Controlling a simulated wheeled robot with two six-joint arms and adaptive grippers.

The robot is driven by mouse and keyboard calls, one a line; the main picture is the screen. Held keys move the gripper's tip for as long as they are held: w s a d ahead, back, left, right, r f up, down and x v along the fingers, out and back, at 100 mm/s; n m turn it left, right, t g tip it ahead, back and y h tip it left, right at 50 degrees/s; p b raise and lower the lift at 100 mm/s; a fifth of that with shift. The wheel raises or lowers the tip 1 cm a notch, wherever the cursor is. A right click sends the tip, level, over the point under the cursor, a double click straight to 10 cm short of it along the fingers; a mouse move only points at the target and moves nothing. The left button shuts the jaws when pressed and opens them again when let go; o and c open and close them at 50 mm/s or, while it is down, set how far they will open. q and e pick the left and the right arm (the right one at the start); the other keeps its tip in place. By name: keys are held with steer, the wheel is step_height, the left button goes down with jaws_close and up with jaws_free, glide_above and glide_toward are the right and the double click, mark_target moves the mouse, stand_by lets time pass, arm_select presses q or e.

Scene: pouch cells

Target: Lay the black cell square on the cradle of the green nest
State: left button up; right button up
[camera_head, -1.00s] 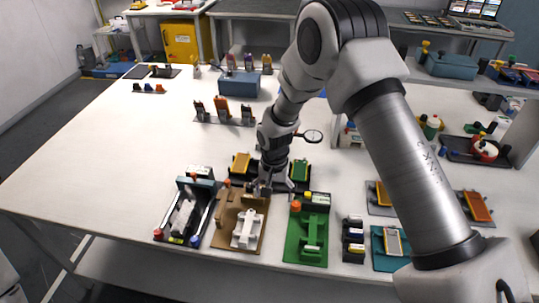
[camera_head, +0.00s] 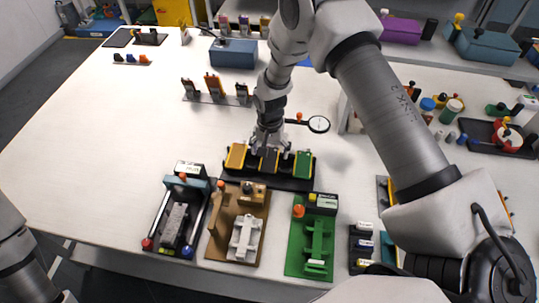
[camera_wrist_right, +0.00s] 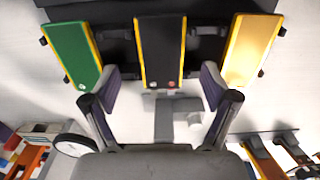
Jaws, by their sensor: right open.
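The black cell (camera_wrist_right: 161,50), with yellow edges, lies in the middle slot of the dark cell rack (camera_head: 268,182), between a green cell (camera_wrist_right: 72,52) and a yellow one (camera_wrist_right: 251,48). In the head view my right gripper partly hides it. My right gripper (camera_wrist_right: 158,82) is open and empty over the rack, its fingers on either side of the black cell's near end and apart from it. It also shows in the head view (camera_head: 268,148). The green nest (camera_head: 296,262) stands in front of the rack, to the right, with a bare green cradle (camera_head: 317,240). My left gripper is out of view.
A brown nest (camera_head: 221,240) with a white cradle and a black nest (camera_head: 160,222) with a grey one stand left of the green nest. Small dark blocks (camera_head: 362,245) stand to its right. A dial on a stalk (camera_head: 318,124) is right of my right arm.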

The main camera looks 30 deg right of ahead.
mark_target(270, 159)
steer(key=f, duration=0.3)
steer(key=shift+w+d+f, duration=0.1)
steer(key=shift+w+d, duration=0.05)
steer(key=shift+w, duration=0.2)
steer(key=shift+s, duration=0.1)
steer(key=shift+s+r, duration=0.1)
steer(key=shift+r, duration=0.1)
steer(key=shift+c, duration=1.4)
steer(key=shift+s, duration=0.1)
steer(key=c, duration=1.1)
steer(key=shift+s, duration=0.1)
jaws_close()
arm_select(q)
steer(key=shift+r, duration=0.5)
